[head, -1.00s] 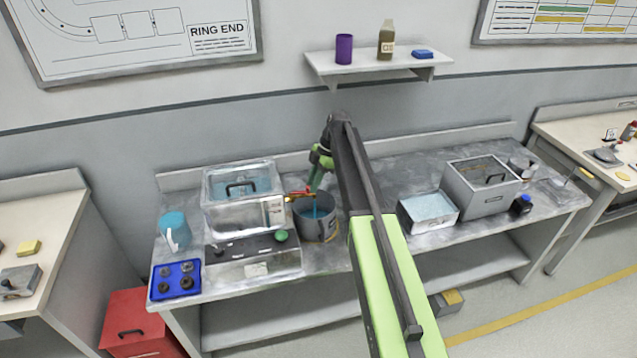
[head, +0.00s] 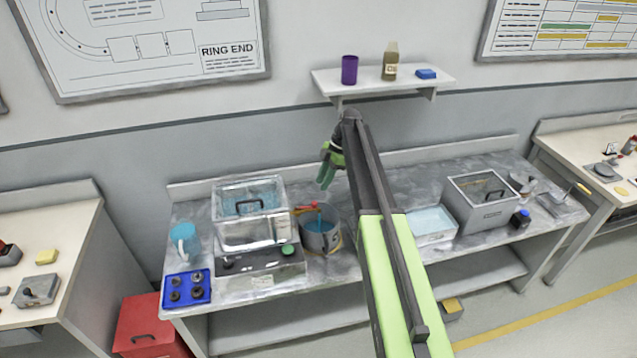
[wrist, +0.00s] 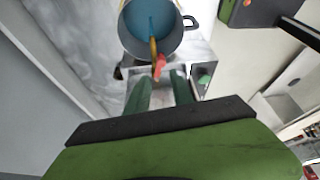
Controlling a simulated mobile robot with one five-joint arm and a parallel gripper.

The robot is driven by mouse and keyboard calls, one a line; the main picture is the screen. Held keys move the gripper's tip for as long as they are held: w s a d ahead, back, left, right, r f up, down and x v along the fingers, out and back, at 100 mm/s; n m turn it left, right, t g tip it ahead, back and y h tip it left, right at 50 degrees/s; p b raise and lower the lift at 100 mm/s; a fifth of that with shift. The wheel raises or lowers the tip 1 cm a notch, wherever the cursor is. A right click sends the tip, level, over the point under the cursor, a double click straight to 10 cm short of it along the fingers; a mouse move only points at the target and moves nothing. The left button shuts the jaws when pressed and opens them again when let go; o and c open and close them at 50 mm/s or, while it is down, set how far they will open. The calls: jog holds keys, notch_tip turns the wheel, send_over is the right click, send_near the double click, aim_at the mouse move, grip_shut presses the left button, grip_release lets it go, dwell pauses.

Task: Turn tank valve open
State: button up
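The clear-walled tank (head: 250,225) holds blue water and has a black handle on its lid. Its valve, with a red handle (head: 308,206) and brass spout, sticks out on the right side over a grey bucket (head: 320,238). A blue stream runs from the spout into the bucket; the wrist view shows the red handle (wrist: 160,65), the stream and blue water in the bucket (wrist: 152,35). My gripper (head: 325,180) is above the valve, clear of it. In the wrist view its green fingers (wrist: 162,85) are apart with nothing held.
A grey base unit with a green button (head: 288,250) is under the tank. A blue jug (head: 184,243) and blue tray (head: 187,288) stand to the left. An open water tray (head: 432,224) and grey box (head: 483,200) stand to the right. A shelf (head: 385,80) hangs above.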

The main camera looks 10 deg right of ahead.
jog(key=p+v, duration=0.6)
jog(key=v, duration=0.2)
jog(key=shift+d+r, duration=0.15)
jog(key=shift+r, duration=0.2)
jog(key=s+a+f+m+h+b, duration=0.1)
jog(key=s+a+f+b, duration=0.45)
jog(key=s, duration=0.25)
jog(key=s+a+f+m+h+b, duration=0.1)
jog(key=s+a+f+b, duration=0.35)
jog(key=s+f, duration=0.2)
jog(key=s+d+f+m+h+b, duration=0.2)
jog(key=s+f+m, duration=0.1)
jog(key=s+m, duration=1.2)
jog(key=m, duration=0.3)
jog(key=shift+s+d+t+b, duration=0.2)
jog(key=shift+s+t+b, duration=0.1)
jog(key=shift+t+b, duration=0.1)
